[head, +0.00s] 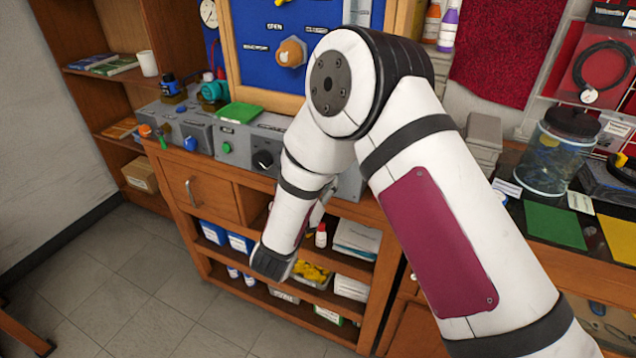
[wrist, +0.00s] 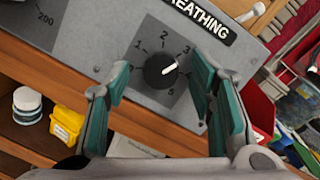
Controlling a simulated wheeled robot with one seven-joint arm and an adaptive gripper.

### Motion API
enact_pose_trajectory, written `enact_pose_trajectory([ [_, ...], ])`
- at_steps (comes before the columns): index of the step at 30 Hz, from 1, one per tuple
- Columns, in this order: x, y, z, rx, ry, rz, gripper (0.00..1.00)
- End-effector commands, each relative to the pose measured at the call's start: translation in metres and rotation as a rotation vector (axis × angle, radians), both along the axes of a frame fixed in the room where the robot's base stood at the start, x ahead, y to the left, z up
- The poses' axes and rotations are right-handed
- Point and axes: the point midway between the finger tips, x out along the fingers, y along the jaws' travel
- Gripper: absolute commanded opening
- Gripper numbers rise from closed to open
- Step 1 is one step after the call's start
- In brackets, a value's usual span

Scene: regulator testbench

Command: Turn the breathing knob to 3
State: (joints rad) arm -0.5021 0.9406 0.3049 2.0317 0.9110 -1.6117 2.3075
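The black breathing knob (wrist: 157,74) sits on a grey panel face under a black "BREATHING" label (wrist: 198,14) in the wrist view. Its white pointer aims up and right, roughly toward the printed 3, perhaps slightly past it. My gripper (wrist: 161,68) is open, with one green-padded finger on each side of the knob. Gaps show between the fingers and the knob, so it is not gripped. In the head view my arm covers the breathing knob.
Another dial marked 200 (wrist: 40,12) is at the upper left in the wrist view. In the head view, a black knob (head: 264,160) shows on the grey bench unit. Below are shelves with a yellow container (wrist: 67,124). A glass jar (head: 545,158) stands at right.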

Motion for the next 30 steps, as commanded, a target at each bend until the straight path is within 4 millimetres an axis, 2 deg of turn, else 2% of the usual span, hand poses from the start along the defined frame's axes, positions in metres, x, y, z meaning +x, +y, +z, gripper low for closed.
enact_pose_trajectory([
  [4, -0.003, 0.002, 0.0, 0.0, 0.0, 0.001, 0.49],
  [8, -0.018, 0.006, 0.001, -0.001, 0.0, 0.003, 0.49],
  [21, -0.098, 0.026, 0.004, 0.0, 0.001, 0.003, 0.49],
  [25, -0.111, 0.029, 0.004, -0.001, 0.0, 0.001, 0.49],
  [30, -0.116, 0.03, 0.004, 0.0, 0.0, 0.0, 0.49],
])
